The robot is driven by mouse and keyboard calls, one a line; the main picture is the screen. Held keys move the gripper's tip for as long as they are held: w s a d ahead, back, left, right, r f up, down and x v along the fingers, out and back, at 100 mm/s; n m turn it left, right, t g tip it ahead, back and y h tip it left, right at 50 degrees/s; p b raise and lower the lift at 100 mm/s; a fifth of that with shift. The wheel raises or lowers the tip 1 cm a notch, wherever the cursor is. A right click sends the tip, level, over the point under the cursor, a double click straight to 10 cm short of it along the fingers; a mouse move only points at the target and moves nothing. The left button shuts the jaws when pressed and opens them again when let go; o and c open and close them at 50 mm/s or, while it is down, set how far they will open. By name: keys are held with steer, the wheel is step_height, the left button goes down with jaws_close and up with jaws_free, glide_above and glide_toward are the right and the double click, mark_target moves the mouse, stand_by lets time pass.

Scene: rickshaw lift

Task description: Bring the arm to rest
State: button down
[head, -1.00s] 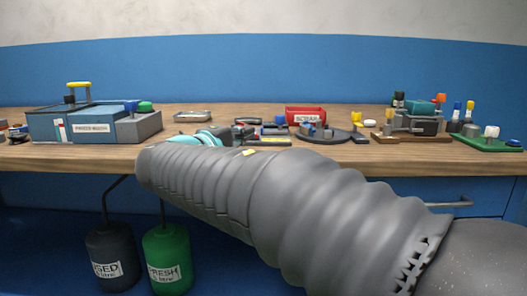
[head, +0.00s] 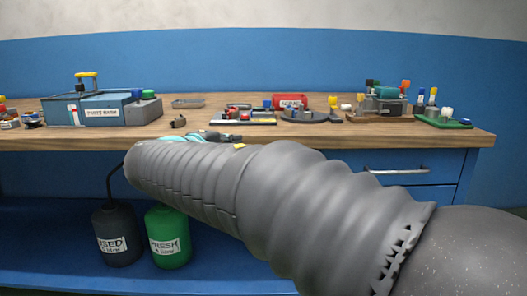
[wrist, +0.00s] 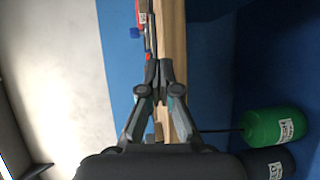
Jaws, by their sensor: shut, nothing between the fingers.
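My gripper (wrist: 158,75) shows in the wrist view with its two fingers together and nothing between them. Its tips point along the wooden workbench (wrist: 174,50), which looks sideways in that view. In the head view my grey sleeved arm reaches from the lower right toward the bench front edge. The gripper end is mostly hidden behind the arm there, with only a teal and dark part (head: 212,136) showing just above the bench edge.
On the workbench (head: 330,138) stand a blue parts washer (head: 105,108), a red scrap bin (head: 290,101) and several fixtures. Below hang or stand a dark used canister (head: 118,235) and a green fresh canister (head: 168,237). A drawer handle (head: 397,170) is at the right.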

steer(key=s+d+f+m+g+y, duration=0.1)
steer(key=s+d+f+g, duration=0.25)
steer(key=f, duration=0.25)
steer(key=s+d+f+m+g+y+p, duration=0.1)
steer(key=s+d+f+g+y, duration=0.1)
steer(key=s+f, duration=0.3)
steer(key=s+d+f+m+g+y, duration=0.1)
steer(key=s+d+f+g, duration=0.2)
steer(key=f, duration=0.4)
steer(key=s+d+m+y+p, duration=0.3)
steer(key=s+d+m+p, duration=0.2)
steer(key=s+d+m, duration=0.5)
steer(key=s+d, duration=0.4)
steer(key=s, duration=0.3)
steer(key=shift+g+y, duration=0.3)
steer(key=shift+g, duration=0.05)
steer(key=shift+r, duration=0.1)
